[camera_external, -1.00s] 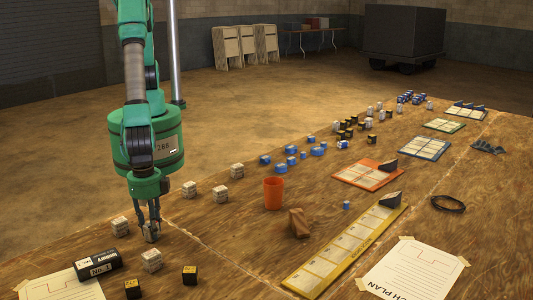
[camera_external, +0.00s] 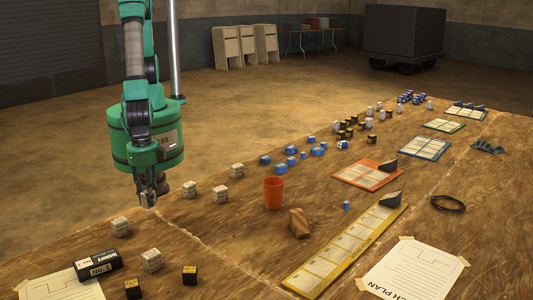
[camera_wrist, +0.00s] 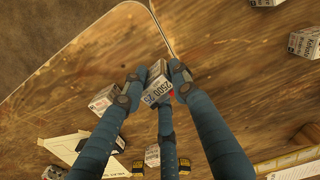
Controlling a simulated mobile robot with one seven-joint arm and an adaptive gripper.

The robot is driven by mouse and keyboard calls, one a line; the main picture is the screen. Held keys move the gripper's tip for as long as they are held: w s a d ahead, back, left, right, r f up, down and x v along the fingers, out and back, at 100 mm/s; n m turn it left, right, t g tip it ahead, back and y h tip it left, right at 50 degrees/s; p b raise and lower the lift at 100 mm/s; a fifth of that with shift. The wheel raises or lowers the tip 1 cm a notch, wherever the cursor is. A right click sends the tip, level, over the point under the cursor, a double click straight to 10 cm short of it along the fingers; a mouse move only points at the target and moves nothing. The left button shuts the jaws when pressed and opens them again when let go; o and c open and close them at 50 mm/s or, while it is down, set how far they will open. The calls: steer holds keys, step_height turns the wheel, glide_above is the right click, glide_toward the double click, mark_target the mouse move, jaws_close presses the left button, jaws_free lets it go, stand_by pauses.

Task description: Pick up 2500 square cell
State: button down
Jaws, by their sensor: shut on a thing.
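My gripper (camera_external: 150,192) is shut on a pale square cell (camera_external: 147,199) and holds it above the near left part of the wooden table. In the wrist view, the held cell (camera_wrist: 157,84) has "2500" printed on its side and looks tilted. The fingers of my gripper (camera_wrist: 156,82) press on it from either side, and a further finger lies below it. The fingers hide part of the cell.
Other pale cells stand at the left (camera_external: 120,226), in front (camera_external: 151,260) and to the right (camera_external: 189,189). A black box (camera_external: 98,264), an orange cup (camera_external: 273,193), a brown crumpled object (camera_external: 299,223) and a yellow strip (camera_external: 345,252) are on the table.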

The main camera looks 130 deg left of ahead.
steer(key=shift+s+a+r, duration=0.1)
steer(key=shift+s+a, duration=0.3)
steer(key=shift+s, duration=0.3)
steer(key=shift+s+a+r, duration=0.1)
steer(key=shift+s+a, duration=0.3)
steer(key=shift+s, duration=0.25)
